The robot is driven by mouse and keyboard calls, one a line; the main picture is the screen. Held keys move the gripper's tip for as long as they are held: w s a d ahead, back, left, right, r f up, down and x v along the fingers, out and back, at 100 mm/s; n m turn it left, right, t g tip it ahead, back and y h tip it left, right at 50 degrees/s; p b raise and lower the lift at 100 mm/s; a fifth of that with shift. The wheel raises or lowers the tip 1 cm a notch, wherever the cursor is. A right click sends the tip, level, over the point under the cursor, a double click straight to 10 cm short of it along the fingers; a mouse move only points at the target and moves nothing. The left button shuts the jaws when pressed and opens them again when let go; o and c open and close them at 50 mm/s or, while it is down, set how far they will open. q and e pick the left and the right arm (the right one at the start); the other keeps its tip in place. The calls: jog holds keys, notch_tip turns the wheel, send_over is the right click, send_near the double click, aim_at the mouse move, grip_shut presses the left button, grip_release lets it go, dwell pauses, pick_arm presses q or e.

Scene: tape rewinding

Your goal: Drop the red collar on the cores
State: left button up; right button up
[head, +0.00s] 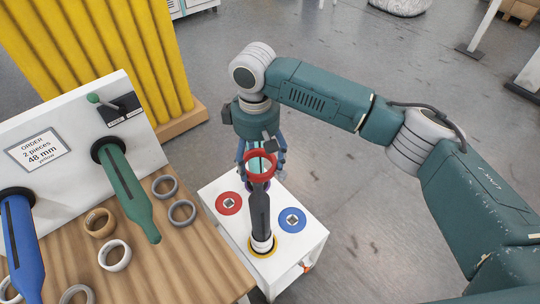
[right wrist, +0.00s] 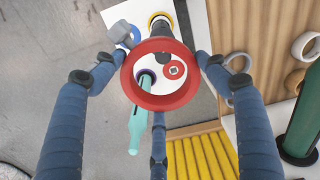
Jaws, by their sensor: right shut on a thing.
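The red collar (head: 247,170) is a thick ring held by my right gripper (head: 262,158), whose fingers are around it; it also shows in the right wrist view (right wrist: 165,102). My right gripper points down over the white cart (head: 222,226). A dark upright spindle (head: 260,212) stands on the yellow disc (head: 262,254) of the cart, with pale cores (head: 262,244) low around its foot. In both views the spindle's upper end overlaps the collar's opening; I cannot tell whether the collar surrounds it. The left gripper is out of view.
A red disc (head: 229,203) and blue disc (head: 292,220) flank the spindle. A teal spindle (right wrist: 136,128) stands behind it. Floor right of the cart is open.

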aim_at(258, 185)
jog(key=shift+s+a+f+b, duration=0.25)
jog(key=shift+a+f+b, duration=0.2)
jog(key=shift+b, duration=0.35)
jog(key=shift+f+b, duration=0.35)
jog(key=f+b, duration=0.3)
jog(key=shift+w+d, duration=0.15)
jog(key=shift+d, duration=0.1)
jog(key=shift+f+b, duration=0.25)
jog(key=shift+b, duration=0.15)
jog(key=shift+a+f, duration=0.1)
jog(key=shift+f, duration=3.1)
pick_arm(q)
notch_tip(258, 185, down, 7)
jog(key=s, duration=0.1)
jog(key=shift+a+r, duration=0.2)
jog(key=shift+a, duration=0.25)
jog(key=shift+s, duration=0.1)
